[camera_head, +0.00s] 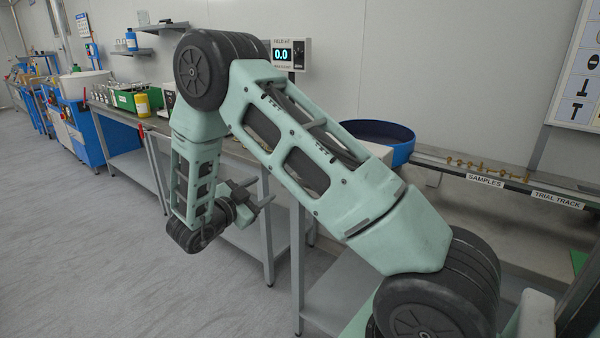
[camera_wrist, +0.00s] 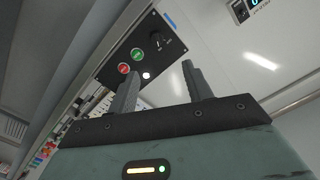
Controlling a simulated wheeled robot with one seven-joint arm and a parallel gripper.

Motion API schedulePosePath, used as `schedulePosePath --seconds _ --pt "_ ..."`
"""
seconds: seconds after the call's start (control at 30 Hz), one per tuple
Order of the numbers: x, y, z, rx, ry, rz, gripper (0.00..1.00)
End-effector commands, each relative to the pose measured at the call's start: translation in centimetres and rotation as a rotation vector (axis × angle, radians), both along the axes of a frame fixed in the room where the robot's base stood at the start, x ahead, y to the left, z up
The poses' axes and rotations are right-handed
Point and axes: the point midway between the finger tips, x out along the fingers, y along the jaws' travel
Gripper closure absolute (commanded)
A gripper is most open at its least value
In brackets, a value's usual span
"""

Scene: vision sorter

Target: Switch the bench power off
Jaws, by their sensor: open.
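A black control panel (camera_wrist: 141,33) shows in the wrist view, tilted, beyond my fingers. It carries a red button (camera_wrist: 124,68), a green button (camera_wrist: 137,54), a black rotary knob (camera_wrist: 157,40) and a small lit white lamp (camera_wrist: 146,75). The button labels are too small to read. My gripper (camera_wrist: 160,68) is open and empty, with the panel apart from its fingertips. In the head view my gripper (camera_head: 262,192) hangs low in front of the bench (camera_head: 240,152). I cannot make out the panel in that view.
A display reading 0.0 (camera_head: 283,54) stands at the back. A blue bowl (camera_head: 395,134) and a rail labelled SAMPLES (camera_head: 485,181) and TRIAL TRACK are at right. A green tray (camera_head: 125,100) and yellow container (camera_head: 142,105) sit at left. The floor at left is clear.

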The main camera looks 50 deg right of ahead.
Motion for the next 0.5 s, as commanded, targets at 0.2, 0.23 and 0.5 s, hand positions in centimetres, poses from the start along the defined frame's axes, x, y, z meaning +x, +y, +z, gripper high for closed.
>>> schedulePosePath --seconds 0.2,0.23,0.5 --pt "-0.5 -2.1 0.2 -0.031 0.001 -0.04 0.5" --pt "-0.5 -2.6 0.2 -0.031 0.001 -0.041 0.5" --pt "-0.1 -8.1 0.2 -0.03 0.001 -0.039 0.5"
